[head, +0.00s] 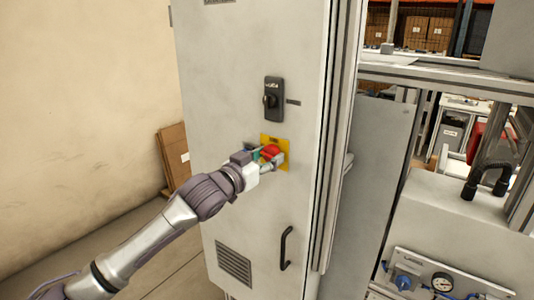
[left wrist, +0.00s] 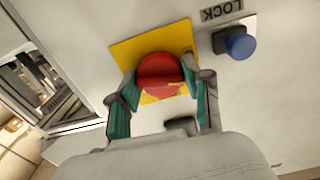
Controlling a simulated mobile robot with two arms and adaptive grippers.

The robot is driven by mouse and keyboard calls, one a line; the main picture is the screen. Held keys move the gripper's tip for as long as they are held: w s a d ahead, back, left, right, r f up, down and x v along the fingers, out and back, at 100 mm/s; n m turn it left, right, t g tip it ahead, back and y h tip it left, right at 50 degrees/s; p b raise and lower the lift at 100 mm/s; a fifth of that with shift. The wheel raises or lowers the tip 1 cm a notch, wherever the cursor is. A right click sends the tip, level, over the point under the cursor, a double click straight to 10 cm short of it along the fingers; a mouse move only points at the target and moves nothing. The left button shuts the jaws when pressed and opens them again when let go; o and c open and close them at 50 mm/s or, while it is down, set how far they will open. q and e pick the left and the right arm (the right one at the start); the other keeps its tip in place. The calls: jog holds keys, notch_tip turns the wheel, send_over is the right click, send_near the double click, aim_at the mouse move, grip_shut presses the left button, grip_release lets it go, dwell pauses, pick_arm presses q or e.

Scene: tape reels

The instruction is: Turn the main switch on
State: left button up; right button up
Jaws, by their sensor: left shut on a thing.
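The main switch is a red rotary knob (head: 270,152) on a yellow plate (head: 285,163), on the front of a tall pale grey cabinet (head: 230,80). The knob (left wrist: 160,74) and the yellow plate (left wrist: 126,54) show large in the left wrist view. My left gripper (head: 268,160) reaches the knob from the left and below. Its two teal-padded fingers (left wrist: 163,95) stand on either side of the knob and are shut on it. The fingers partly hide the knob and plate in the head view. My right gripper is not in view.
A black handle switch (head: 273,99) sits above the knob on the cabinet. A blue button (left wrist: 240,45) marked LOCK is beside the yellow plate. A black door handle (head: 286,248) and a vent (head: 233,262) are lower down.

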pick_arm(q)
jog(key=m+p, duration=0.2)
jog(key=m, duration=0.1)
jog(key=shift+r+m, duration=0.15)
jog(key=shift+m, duration=0.25)
jog(key=m+p, duration=0.2)
jog(key=m, duration=0.1)
jog(key=shift+m, duration=0.3)
jog(key=m+p, duration=0.1)
jog(key=m, duration=0.2)
jog(key=shift+m, duration=0.3)
jog(key=shift+m+p, duration=1)
jog(key=shift+m, duration=1.1)
jog(key=shift+f, duration=0.2)
